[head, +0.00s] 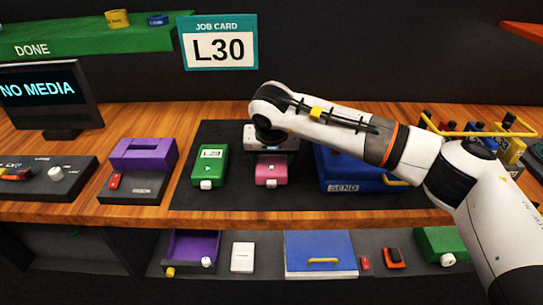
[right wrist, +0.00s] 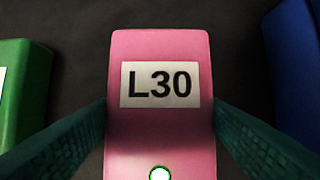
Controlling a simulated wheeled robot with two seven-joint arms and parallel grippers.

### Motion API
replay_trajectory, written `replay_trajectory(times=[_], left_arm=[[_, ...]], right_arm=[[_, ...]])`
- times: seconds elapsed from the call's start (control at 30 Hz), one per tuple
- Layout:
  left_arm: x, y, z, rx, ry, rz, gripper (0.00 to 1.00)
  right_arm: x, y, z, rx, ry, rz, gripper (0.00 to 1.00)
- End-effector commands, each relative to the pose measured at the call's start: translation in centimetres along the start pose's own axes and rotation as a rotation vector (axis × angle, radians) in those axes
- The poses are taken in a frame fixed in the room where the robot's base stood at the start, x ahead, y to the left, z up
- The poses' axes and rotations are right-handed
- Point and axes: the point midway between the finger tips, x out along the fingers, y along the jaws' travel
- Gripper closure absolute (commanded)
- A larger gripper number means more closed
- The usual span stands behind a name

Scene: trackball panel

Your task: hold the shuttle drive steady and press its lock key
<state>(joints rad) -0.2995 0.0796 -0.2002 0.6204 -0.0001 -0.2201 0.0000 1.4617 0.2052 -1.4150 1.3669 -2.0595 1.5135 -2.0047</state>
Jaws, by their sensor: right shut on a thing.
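The pink shuttle drive (head: 271,176), which lies on the dark mat, carries a white label reading L30 in the right wrist view (right wrist: 160,40). A round white spot with a green ring (right wrist: 160,174) is on its top, cut by the frame's lower edge; I cannot tell if it is the key. A white knob (head: 270,184) sticks out at its front. My right gripper (head: 271,156) points down over the drive, its dark green fingers shut on the drive's two sides. My left gripper is not in view.
A green drive labelled L29 (head: 210,165) lies to the left on the mat (head: 228,194). A blue SEND box (head: 345,187) stands close on the right. The job card (head: 219,45) reads L30. The monitor (head: 45,92) reads NO MEDIA. A purple holder (head: 143,155) stands farther left.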

Motion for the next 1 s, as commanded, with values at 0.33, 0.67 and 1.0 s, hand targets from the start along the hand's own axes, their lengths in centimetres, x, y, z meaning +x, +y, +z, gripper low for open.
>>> replay_trajectory(times=[0.33,0.67,1.0], left_arm=[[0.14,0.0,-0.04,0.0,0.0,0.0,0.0],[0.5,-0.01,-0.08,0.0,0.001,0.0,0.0],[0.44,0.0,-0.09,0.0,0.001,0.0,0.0]], right_arm=[[0.09,0.0,0.0,0.0,-0.002,0.0,0.53],[0.46,0.0,-0.15,0.0,-0.002,0.0,0.53],[0.46,-0.02,-0.18,0.0,0.0,0.0,0.53]])
